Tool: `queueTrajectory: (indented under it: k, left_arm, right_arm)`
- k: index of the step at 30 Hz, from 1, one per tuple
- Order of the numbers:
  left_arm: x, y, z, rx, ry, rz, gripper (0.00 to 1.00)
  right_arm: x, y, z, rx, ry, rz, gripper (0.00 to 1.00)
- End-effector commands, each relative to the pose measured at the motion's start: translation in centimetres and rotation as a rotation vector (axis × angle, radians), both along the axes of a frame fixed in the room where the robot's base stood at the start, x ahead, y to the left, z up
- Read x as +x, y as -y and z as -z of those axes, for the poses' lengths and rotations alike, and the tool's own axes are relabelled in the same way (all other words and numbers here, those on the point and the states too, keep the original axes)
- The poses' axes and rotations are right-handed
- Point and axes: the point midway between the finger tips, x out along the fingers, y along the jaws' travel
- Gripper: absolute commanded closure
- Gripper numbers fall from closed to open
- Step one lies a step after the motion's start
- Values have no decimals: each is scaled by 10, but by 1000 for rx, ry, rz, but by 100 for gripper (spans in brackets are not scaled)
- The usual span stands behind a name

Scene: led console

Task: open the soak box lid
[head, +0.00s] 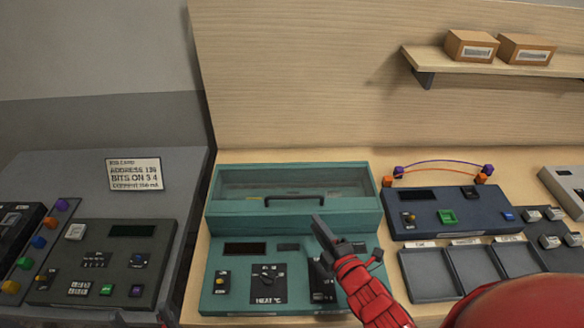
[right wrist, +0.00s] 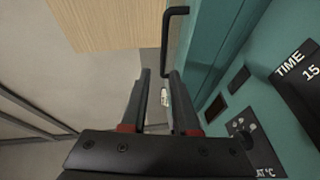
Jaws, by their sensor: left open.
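The soak box (head: 228,217) is a teal case with a shut lid that has a clear window (head: 290,180). A dark bar handle (head: 295,197) runs along the lid's front edge; the handle also shows in the right wrist view (right wrist: 166,45). My right gripper (head: 318,228), on a red arm, is in front of the box just below and right of the handle, apart from it. In the right wrist view its two fingers (right wrist: 161,85) are spread, with nothing held between them.
The box's front panel has a heat dial (head: 267,277) and switches. A blue console (head: 430,215) with orange and purple plugs and several grey trays (head: 432,275) stand to the right. A dark console (head: 105,260) is at left. A shelf (head: 500,62) holds two cardboard boxes.

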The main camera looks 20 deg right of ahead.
Motion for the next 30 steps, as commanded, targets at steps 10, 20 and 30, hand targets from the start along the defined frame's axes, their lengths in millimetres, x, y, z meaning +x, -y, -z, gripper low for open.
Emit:
queueTrajectory:
  k: [10,20,30]
  left_arm:
    - [0,0,35,0,-1,0,22]
    - [-1,0,98,0,-1,0,22]
    - [-1,0,105,0,0,0,22]
  right_arm:
    - [27,-6,19,-37,-31,-5,72]
    - [75,-11,30,-36,-29,-2,72]
    - [135,-20,30,-29,-37,-4,72]
